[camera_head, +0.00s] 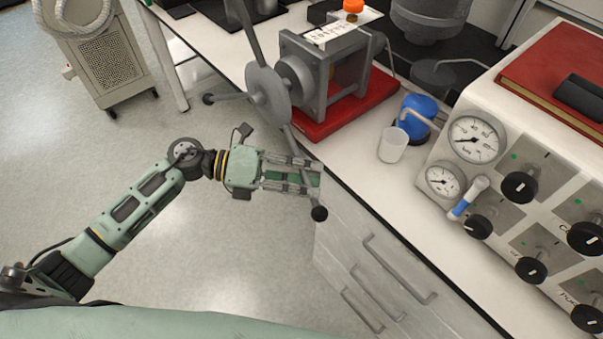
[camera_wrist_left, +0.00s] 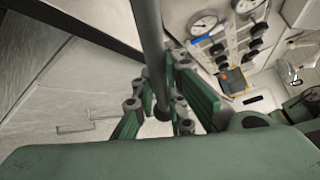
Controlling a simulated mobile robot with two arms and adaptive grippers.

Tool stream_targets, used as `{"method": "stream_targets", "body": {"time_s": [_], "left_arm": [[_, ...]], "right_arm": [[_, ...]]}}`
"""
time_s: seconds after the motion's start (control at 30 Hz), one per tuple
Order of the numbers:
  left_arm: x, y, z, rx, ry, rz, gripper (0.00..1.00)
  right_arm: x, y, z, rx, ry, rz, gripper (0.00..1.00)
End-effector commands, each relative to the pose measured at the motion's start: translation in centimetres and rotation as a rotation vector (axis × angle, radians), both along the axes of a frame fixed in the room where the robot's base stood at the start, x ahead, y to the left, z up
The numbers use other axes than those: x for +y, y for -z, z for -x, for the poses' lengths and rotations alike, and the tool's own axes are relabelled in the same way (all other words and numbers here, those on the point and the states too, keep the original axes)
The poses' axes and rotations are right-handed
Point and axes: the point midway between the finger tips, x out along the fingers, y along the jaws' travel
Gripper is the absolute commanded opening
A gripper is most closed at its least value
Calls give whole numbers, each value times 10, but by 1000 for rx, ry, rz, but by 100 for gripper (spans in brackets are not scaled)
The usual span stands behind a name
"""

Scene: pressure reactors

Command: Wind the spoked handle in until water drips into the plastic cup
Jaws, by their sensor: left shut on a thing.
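The spoked handle (camera_head: 268,92) is a grey hub with long spokes on the left side of a grey press mounted on a red base (camera_head: 345,108). My left gripper (camera_head: 312,180) is shut on the lower spoke, near its black ball end (camera_head: 319,213). In the left wrist view the spoke (camera_wrist_left: 150,45) runs down between the green finger pads, and its dark end shows there. The plastic cup (camera_head: 393,145) is whitish and stands upright on the bench beside a blue round item with a thin bent tube. I cannot see any drip. My right gripper is not in view.
A white control panel (camera_head: 500,130) with gauges and black knobs stands on the right of the bench (camera_head: 420,215). A blue-handled valve (camera_head: 467,198) sticks out of it. Drawers with handles (camera_head: 400,270) are under the bench edge. The floor at left is mostly clear, with a wheeled unit (camera_head: 105,65).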

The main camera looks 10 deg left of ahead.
Motion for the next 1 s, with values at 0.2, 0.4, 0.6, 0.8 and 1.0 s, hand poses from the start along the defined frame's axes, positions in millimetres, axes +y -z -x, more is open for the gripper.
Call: {"method": "stream_targets", "body": {"time_s": [0.2,0.4,0.6,0.8,1.0], "left_arm": [[14,24,-12,-95,-7,-116,0],[15,25,-13,-106,-7,-131,0],[15,25,-13,-105,-7,-129,16],[15,25,-12,-102,-6,-127,31],[15,25,-12,-101,-6,-126,31]], "right_arm": [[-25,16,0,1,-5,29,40],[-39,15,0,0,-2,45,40],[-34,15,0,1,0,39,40],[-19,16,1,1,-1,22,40],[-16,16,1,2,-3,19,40]]}}
